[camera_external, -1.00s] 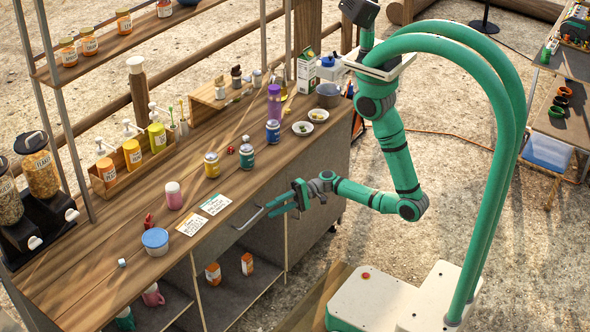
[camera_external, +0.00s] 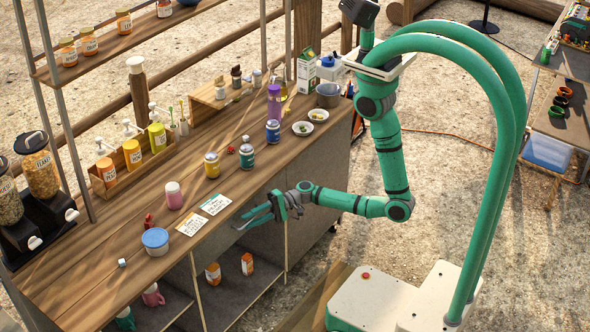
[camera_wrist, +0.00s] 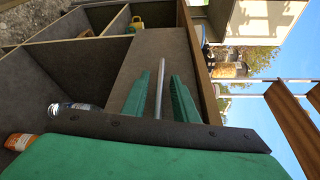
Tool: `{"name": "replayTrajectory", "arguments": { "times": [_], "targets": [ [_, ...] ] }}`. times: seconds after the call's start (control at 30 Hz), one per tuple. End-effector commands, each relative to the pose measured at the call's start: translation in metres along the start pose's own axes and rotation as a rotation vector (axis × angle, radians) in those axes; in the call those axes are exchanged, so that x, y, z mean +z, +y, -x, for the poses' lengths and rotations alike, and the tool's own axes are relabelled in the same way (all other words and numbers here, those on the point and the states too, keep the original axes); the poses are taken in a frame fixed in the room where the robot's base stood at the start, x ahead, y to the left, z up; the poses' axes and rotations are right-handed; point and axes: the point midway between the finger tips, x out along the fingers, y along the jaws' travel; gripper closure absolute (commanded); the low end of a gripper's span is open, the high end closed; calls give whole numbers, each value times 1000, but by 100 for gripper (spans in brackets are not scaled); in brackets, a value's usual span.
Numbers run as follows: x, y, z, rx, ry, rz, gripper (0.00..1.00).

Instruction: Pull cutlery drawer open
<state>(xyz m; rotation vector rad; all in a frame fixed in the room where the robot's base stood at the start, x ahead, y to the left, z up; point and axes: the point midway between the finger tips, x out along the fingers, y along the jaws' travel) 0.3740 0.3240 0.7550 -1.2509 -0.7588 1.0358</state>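The cutlery drawer shows as a dark grey front panel (camera_wrist: 138,66) under the worktop edge in the wrist view. Its handle is a straight metal bar (camera_wrist: 160,84); in the external view the near end of the handle (camera_external: 238,226) shows below the counter's front edge. My gripper (camera_external: 252,217) is at the drawer front. In the wrist view my gripper (camera_wrist: 162,92) is open, with one green finger on each side of the bar and gaps visible. Contact with the bar cannot be told. The drawer looks closed.
The ground in front of the cabinet is free.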

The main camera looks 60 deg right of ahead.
Motion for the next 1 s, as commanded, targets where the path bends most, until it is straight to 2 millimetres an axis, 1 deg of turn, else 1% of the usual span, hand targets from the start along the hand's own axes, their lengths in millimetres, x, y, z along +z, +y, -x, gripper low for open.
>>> {"name": "replayTrajectory", "arguments": {
  "times": [0.17, 0.2, 0.27, 0.3, 1.0],
  "targets": [
    [0, 0, 0, 0, 0, 0, 74],
    [0, 0, 0, 0, 0, 0, 83],
    [0, 0, 0, 0, 0, 0, 98],
    [0, 0, 0, 0, 0, 0, 100],
    [0, 0, 0, 0, 0, 0, 100]
  ]
}}
